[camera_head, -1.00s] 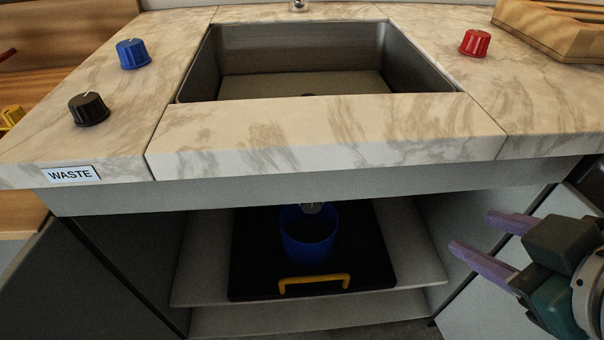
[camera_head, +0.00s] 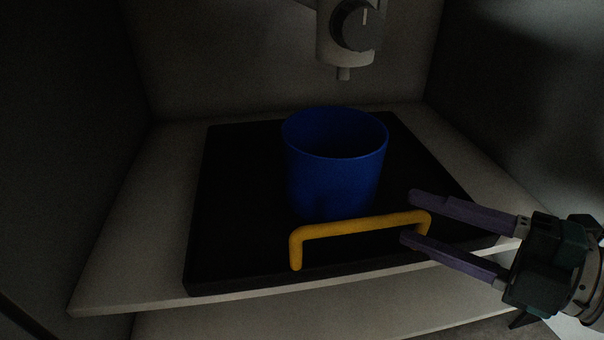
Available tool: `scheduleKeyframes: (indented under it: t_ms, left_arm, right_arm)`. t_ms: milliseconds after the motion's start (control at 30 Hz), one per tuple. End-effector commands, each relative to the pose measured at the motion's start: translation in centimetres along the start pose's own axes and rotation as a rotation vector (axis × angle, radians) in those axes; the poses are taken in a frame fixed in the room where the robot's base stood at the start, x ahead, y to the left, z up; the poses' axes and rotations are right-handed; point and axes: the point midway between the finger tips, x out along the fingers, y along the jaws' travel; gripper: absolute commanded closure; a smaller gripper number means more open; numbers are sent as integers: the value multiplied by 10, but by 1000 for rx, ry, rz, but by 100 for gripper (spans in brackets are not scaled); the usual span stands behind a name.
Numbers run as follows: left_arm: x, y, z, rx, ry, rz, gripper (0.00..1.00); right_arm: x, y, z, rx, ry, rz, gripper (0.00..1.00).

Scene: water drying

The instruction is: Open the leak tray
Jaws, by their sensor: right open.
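The leak tray (camera_head: 235,245) is a flat black tray lying on a pale shelf inside the cabinet. A yellow bar handle (camera_head: 345,228) stands at its front edge. A blue cup-like container (camera_head: 335,175) stands upright on the tray behind the handle. My right gripper (camera_head: 410,217) comes in from the right with its two purple fingers open. Its fingertips are at the right end of the handle, one above and one below it in the picture. I cannot tell whether they touch it. My left gripper is not in view.
A pale pipe fitting with a dark knob (camera_head: 350,30) hangs above and behind the blue container. The pale shelf (camera_head: 120,270) extends left of the tray. Dark cabinet walls close in on the left and right. A lower pale ledge (camera_head: 270,318) runs below the shelf front.

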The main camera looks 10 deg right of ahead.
Motion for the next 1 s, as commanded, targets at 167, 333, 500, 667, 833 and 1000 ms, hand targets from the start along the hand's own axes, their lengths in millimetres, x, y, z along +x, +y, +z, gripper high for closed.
scheduleKeyframes:
  t_ms: [167, 333, 500, 667, 833, 1000]
  left_arm:
    - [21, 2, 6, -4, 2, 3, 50]
    - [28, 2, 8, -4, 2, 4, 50]
    - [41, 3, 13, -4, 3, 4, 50]
    - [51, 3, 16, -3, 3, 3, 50]
    - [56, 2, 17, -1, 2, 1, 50]
    - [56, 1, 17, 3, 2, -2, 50]
  right_arm:
    - [-2, -23, -1, -50, 70, -9, 50]
    - [18, -23, -3, -54, 77, -5, 50]
    - [52, -23, -6, -53, 77, -3, 50]
    - [78, -23, -8, -52, 75, -5, 50]
    - [93, -22, -9, -50, 74, -7, 50]
    - [95, -21, -9, -49, 73, -8, 50]
